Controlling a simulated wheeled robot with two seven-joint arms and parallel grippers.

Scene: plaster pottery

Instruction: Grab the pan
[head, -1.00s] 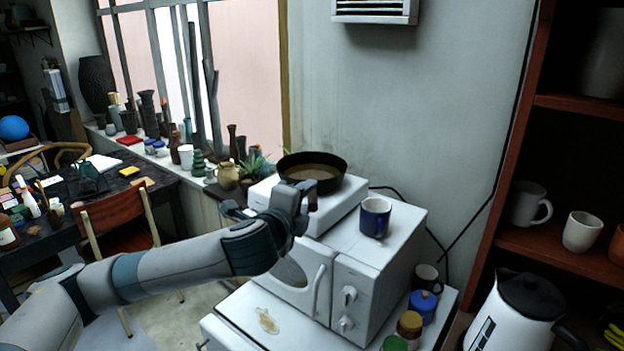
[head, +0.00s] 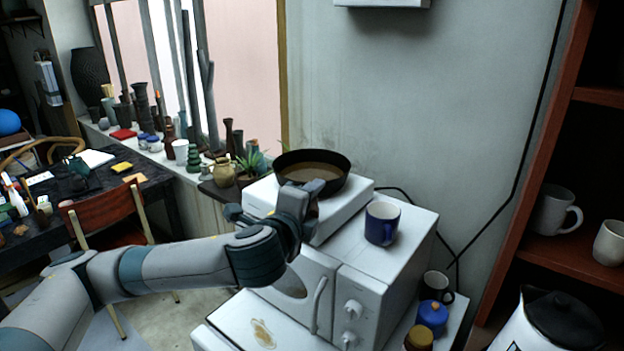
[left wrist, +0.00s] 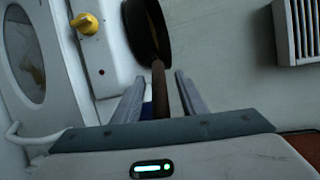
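The dark round pan (head: 340,160) sits upright on a white hotplate (head: 355,203) on top of a white microwave. My left gripper (head: 306,192) is at the near side of the pan and overlaps its front rim in the head view. In the left wrist view the pan (left wrist: 158,28) is at the top, with its brown handle (left wrist: 160,90) running down between the two fingers of my left gripper (left wrist: 160,95). The fingers are open, with gaps on both sides of the handle. The handle is mostly hidden by the gripper in the head view. My right gripper is not in view.
A blue mug (head: 381,222) stands on the microwave (head: 390,270), right of the hotplate. Jars and a dark mug (head: 436,286) stand lower right. A plant (head: 248,165) and pots line the sill at left. A white kettle (head: 545,325) is at bottom right.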

